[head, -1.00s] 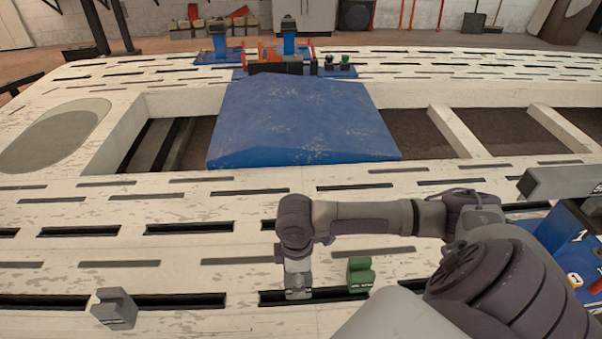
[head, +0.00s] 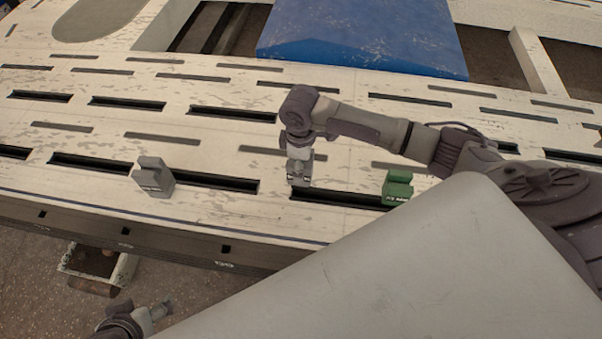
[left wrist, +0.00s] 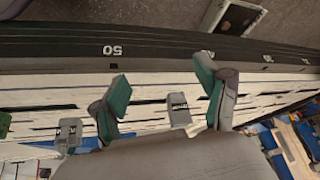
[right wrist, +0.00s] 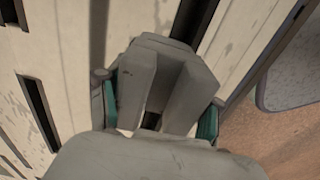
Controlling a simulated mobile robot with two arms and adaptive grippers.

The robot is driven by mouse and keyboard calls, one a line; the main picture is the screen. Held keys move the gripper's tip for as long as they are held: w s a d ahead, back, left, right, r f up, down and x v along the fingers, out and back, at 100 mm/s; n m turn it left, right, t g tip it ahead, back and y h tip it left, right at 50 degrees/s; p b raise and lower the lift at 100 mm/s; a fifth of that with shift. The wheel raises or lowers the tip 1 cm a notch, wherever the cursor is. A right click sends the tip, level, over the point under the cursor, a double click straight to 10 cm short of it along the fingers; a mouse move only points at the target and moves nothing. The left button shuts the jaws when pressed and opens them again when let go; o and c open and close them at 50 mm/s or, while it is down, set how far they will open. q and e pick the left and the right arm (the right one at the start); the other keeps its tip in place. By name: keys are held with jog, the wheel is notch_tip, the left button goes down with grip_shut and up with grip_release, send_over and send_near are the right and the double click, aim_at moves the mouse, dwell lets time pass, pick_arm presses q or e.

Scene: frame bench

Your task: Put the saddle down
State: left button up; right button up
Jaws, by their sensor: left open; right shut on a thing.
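My right gripper (head: 300,155) is shut on a grey saddle (head: 300,174), over the left end of a bench slot. In the right wrist view the saddle (right wrist: 160,80) sits between the teal finger pads, its notch showing; whether it touches the bench I cannot tell. My left gripper (head: 156,313) is at the bottom left, low in front of the bench edge. In the left wrist view its fingers (left wrist: 165,80) are spread and empty. Another grey saddle (head: 153,177) stands on the bench to the left; it appears between those fingers, farther off (left wrist: 179,108).
A green block (head: 397,187) stands right of the held saddle. The slotted white bench (head: 230,215) has a dark front edge. A blue panel (head: 360,35) lies across the frame behind. An open box (head: 100,265) is on the floor below the bench.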

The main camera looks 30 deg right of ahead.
notch_tip(320, 180, down, 4)
jog(key=shift+r+b, duration=0.2)
jog(key=shift+b, duration=0.55)
jog(key=shift+f, duration=0.1)
pick_arm(q)
jog(key=w+d+r+t+h, duration=0.1)
jog(key=w+d+r+t, duration=0.1)
jog(key=w, duration=0.5)
jog(key=shift+d+r+t, duration=0.2)
jog(key=shift+r+t, duration=0.7)
jog(key=shift+t, duration=0.3)
jog(key=shift+s+f, duration=0.1)
pick_arm(e)
jog(key=o, duration=1.6)
jog(key=shift+f, duration=0.1)
